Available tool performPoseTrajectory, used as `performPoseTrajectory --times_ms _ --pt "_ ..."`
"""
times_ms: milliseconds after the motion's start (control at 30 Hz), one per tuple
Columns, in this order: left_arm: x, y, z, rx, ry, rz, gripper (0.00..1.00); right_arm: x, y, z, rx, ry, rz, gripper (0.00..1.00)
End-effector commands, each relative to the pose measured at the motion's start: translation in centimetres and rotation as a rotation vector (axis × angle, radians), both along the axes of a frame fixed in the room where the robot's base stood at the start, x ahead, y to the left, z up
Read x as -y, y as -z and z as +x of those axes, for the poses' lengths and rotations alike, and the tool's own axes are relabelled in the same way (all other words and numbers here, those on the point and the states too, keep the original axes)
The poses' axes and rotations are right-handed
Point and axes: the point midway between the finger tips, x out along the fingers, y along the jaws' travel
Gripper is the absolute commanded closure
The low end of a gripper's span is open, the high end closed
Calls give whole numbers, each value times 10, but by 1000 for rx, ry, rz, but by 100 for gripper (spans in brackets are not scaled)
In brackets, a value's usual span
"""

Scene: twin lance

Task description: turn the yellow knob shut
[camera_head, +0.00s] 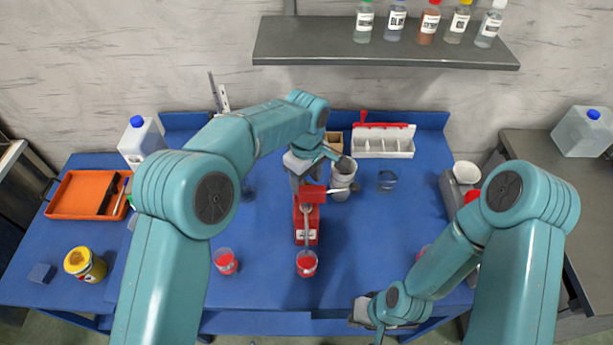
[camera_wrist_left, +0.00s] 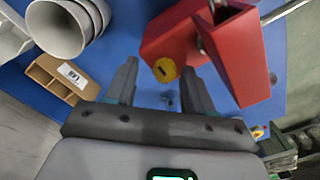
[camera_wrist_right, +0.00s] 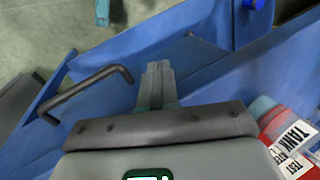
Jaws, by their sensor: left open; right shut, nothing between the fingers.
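The yellow knob (camera_wrist_left: 165,69) shows in the left wrist view as a small round disc with a dark slot mark, on the end of a red housing (camera_wrist_left: 172,38). In the head view the red device (camera_head: 300,228) stands mid-table, and the knob is hidden there. My left gripper (camera_wrist_left: 160,66) is open, with one finger on each side of the knob in the picture. I cannot tell whether the fingers touch it. In the head view my left wrist is just behind the red device. My right gripper (camera_wrist_right: 158,72) is shut and empty, low by the table's front edge.
Cups of red material (camera_head: 225,262) (camera_head: 306,264) stand near the front. Grey cups (camera_head: 343,174) and a white divided tray (camera_head: 384,143) are behind. An orange tray (camera_head: 75,205) is at left. A dark handle (camera_wrist_right: 80,92) is beside my right gripper.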

Motion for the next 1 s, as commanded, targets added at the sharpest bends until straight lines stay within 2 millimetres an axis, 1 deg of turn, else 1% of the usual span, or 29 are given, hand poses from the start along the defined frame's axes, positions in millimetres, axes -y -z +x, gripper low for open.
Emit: performPoseTrajectory --times_ms 200,233,267,300,367,400,633,767,1000 --pt "0 0 0 0 0 0 47 0 0 0 -1 0 0 100" --pt "0 0 0 0 0 0 54 0 0 0 -1 0 0 100" --pt "0 0 0 0 0 0 64 0 0 0 -1 0 0 100" --pt "0 0 0 0 0 0 77 0 0 0 -1 0 0 100" --pt "0 0 0 0 0 0 96 0 0 0 -1 0 0 100" --pt "0 0 0 -1 0 1 100 0 0 0 -1 0 0 100" --pt "0 2 -1 -3 11 1 100 0 1 0 -1 0 0 100" --pt "0 3 -1 -3 45 1 100 0 2 0 -1 0 0 100" --pt "0 4 -1 -4 196 0 100 0 6 0 -1 0 0 100"
